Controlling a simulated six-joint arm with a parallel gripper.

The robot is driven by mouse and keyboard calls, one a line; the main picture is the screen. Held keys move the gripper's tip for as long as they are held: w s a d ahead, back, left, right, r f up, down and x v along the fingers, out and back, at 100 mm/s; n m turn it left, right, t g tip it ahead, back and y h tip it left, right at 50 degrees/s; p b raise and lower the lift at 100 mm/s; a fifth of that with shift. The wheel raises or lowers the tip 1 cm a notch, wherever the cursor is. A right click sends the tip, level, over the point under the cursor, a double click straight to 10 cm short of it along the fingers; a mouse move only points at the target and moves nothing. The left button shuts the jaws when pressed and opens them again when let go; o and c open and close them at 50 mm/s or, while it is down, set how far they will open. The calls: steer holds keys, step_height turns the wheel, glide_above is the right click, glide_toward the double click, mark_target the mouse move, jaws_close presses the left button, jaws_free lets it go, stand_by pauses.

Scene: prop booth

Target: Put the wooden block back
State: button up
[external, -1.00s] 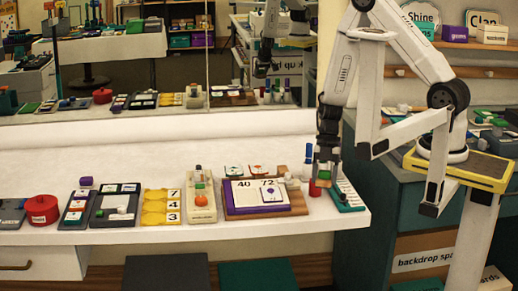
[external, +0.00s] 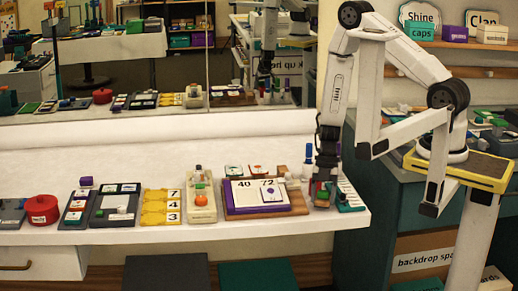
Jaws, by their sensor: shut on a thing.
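My gripper (external: 325,183) is low over the right end of the white table, among small upright pieces. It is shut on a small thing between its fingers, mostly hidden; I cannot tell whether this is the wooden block. Red and green colour shows at the fingertips. A teal strip (external: 349,196) with white marks lies just right of the fingers. A small tan, wood-coloured block (external: 281,170) sits behind the wooden board (external: 297,206), left of my gripper.
The board carries a white card with 40 and 72. Left of it stand a cream holder (external: 200,207), yellow number cards (external: 161,207), dark trays (external: 116,206) and a red round tin (external: 42,209). A mirror behind repeats the scene.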

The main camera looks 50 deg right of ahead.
steer(key=shift+f, duration=0.55)
steer(key=shift+f, duration=0.1)
steer(key=o, duration=0.8)
steer(key=shift+o, duration=0.2)
steer(key=v, duration=1.2)
steer(key=shift+w, duration=0.15)
